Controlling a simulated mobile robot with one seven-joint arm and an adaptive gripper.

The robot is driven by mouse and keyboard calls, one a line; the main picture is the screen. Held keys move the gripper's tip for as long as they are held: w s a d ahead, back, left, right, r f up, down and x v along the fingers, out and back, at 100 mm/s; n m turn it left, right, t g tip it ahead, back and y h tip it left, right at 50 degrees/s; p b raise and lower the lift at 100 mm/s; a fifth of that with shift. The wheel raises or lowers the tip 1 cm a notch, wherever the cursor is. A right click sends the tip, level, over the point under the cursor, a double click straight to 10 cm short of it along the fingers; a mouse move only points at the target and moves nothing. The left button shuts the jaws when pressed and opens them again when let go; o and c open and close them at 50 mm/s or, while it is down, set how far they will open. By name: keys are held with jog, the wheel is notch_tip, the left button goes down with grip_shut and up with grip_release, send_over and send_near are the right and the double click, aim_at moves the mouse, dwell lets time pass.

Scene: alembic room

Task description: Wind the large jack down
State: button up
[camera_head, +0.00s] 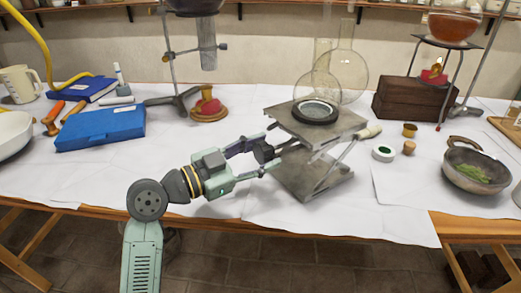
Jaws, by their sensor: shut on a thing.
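The large jack (322,183) stands near the front edge of the table, right of centre. Its grey top plate (345,128) is raised well above its base plate, with crossed struts between. A black ring (315,111) sits on the top plate, with a round glass flask (319,86) at or just behind it. A rod with a pale handle end (369,132) shows at the jack's right. My gripper (270,153) reaches in from the left and is shut on a dark part at the jack's left side, apparently its knob. The fingers partly hide the grip.
A white-rimmed jar (383,152), small corks and a metal bowl (477,168) stand to the right. White paper in front is clear.

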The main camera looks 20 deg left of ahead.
jog(key=shift+n, duration=0.3)
jog(key=o, duration=1.2)
jog(key=v, duration=1.2)
